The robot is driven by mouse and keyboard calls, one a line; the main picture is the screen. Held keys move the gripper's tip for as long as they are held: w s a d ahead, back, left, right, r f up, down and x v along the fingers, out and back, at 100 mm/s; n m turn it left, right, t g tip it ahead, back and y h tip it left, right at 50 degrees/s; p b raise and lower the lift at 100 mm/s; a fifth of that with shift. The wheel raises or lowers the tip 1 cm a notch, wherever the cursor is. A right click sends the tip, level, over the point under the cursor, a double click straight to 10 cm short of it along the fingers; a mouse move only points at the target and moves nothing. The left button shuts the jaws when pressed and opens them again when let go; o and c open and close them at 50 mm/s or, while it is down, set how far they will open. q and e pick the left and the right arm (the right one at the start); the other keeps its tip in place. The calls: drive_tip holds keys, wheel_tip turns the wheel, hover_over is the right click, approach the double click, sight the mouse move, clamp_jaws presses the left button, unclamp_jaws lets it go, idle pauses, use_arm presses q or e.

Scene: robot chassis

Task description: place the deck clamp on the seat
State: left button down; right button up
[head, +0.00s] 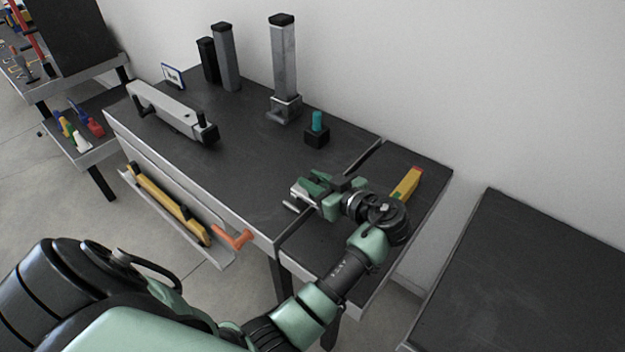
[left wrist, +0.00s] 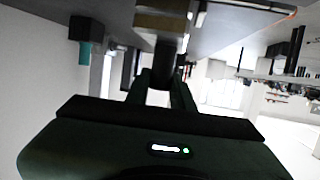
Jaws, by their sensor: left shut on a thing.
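My left gripper (head: 314,192) is above the right end of the dark workbench. It is shut on a small silvery metal piece, which I take to be the deck clamp (head: 297,190); the green fingers partly hide it. In the left wrist view, the clamp (left wrist: 162,22) shows as a dark and pale metal block beyond the fingers (left wrist: 162,80). It looks close to the bench top, but I cannot tell whether it touches. I cannot pick out the seat with certainty. My right gripper is not in view.
A black block with a teal peg (head: 317,127) stands behind my gripper. A tall grey post (head: 283,65) in a metal base and a long grey arm-shaped part (head: 170,110) are farther left. A yellow bar (head: 405,186) lies right of my wrist. An orange handle (head: 235,239) juts from the front.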

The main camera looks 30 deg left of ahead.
use_arm(q)
drive_tip(key=shift+w+a+f, duration=0.1)
drive_tip(key=shift+a+f, duration=0.05)
drive_tip(key=shift+f, duration=0.15)
drive_tip(key=shift+a+f+b, duration=0.1)
drive_tip(key=shift+f+b, duration=0.15)
drive_tip(key=shift+b, duration=0.15)
drive_tip(key=c, duration=1.2)
unclamp_jaws()
drive_tip(key=shift+f, duration=0.1)
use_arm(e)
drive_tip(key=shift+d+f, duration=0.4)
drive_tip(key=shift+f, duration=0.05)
use_arm(q)
drive_tip(key=shift+f, duration=0.1)
